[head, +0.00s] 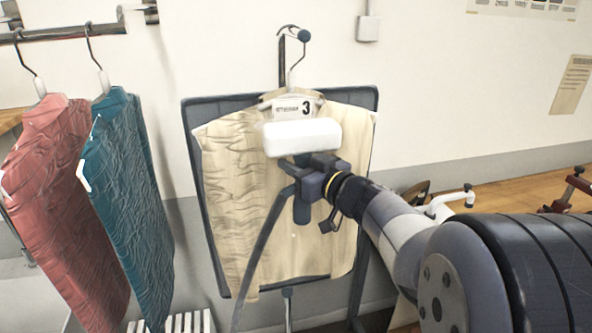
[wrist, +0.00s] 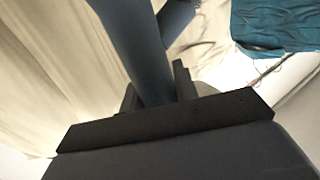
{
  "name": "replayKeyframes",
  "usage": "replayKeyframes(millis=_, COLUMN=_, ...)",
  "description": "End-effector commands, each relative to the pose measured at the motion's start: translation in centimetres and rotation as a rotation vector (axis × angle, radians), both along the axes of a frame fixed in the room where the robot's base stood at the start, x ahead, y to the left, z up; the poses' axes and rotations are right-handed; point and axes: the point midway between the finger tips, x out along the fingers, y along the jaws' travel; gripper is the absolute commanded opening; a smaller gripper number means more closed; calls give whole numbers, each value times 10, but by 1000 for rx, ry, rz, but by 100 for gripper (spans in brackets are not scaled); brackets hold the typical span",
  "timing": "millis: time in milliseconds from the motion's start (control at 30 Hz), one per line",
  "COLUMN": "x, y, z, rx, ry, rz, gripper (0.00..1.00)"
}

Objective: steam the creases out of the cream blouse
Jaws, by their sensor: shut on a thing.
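The cream blouse (head: 236,170) hangs on a hanger in front of a dark padded board (head: 190,112). Its left side shows many wavy creases; the lower right looks smoother. I cannot tell whether the head touches the cloth. In the wrist view the steamer's dark handle (wrist: 140,45) is between my fingers, with pale blouse cloth (wrist: 50,70) behind. The head and my arm hide part of the blouse.
A red garment (head: 50,180) and a teal garment (head: 128,190) hang from a rail at the left; the teal one also shows in the wrist view (wrist: 275,25). The steamer's dark hose (head: 258,250) hangs down across the blouse. A wooden surface (head: 520,192) is at right.

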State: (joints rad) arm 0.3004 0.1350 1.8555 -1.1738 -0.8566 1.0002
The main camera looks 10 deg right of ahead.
Motion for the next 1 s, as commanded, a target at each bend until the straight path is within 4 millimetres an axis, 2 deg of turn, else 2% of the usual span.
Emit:
replayKeyframes(millis=467, x=-1, y=0, z=6, rx=0, ry=-1, rz=-1, gripper=0)
replayKeyframes(millis=1000, x=-51, y=-1, z=6, rx=0, ry=-1, rz=-2, gripper=0)
